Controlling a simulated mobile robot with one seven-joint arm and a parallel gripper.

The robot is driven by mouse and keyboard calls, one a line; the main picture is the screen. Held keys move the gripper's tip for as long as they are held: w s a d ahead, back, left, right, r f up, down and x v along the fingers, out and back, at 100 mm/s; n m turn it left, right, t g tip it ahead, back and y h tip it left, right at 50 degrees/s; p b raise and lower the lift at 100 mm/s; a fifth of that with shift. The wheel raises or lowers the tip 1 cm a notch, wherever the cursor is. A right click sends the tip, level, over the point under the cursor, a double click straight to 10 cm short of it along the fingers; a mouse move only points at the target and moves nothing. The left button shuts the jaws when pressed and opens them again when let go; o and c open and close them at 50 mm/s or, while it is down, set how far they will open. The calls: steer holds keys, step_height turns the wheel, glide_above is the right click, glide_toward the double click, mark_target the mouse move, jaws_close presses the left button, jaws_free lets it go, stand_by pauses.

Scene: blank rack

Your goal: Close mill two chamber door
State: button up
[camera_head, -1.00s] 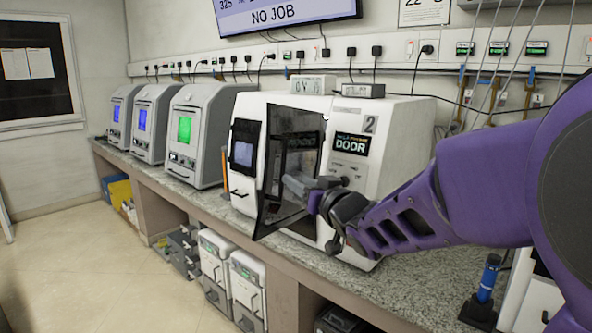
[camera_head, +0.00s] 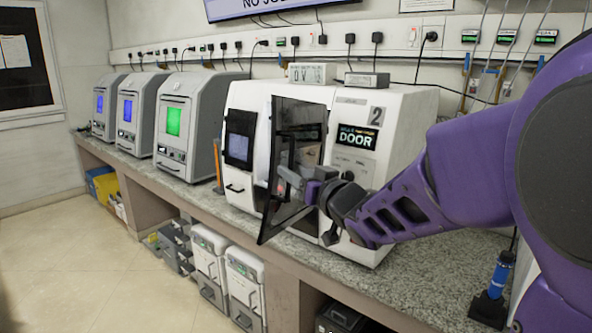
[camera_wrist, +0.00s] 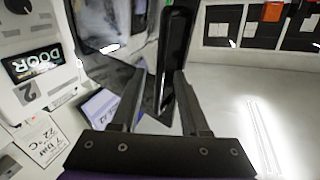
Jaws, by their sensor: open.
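Mill two is the white machine (camera_head: 395,125) marked "2" and "DOOR" on the counter. Its dark glazed chamber door (camera_head: 284,185) stands open, jutting out from the front. My gripper (camera_head: 306,190) is at the door, and its fingers overlap the door's right part in the head view. In the wrist view my open gripper (camera_wrist: 158,74) has a dark upright part of the door (camera_wrist: 176,45) between and beyond its fingers. I cannot tell whether a finger touches it. The chamber inside is mostly hidden.
Three grey machines (camera_head: 180,125) with lit screens stand to the left on the counter (camera_head: 400,290). Small boxes (camera_head: 366,79) lie on top of the mill. A blue-topped bottle (camera_head: 498,275) stands at the right. The floor (camera_head: 80,265) in front is clear.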

steer(key=shift+w, duration=0.1)
steer(key=shift+c, duration=0.3)
jaws_close()
stand_by(1.2)
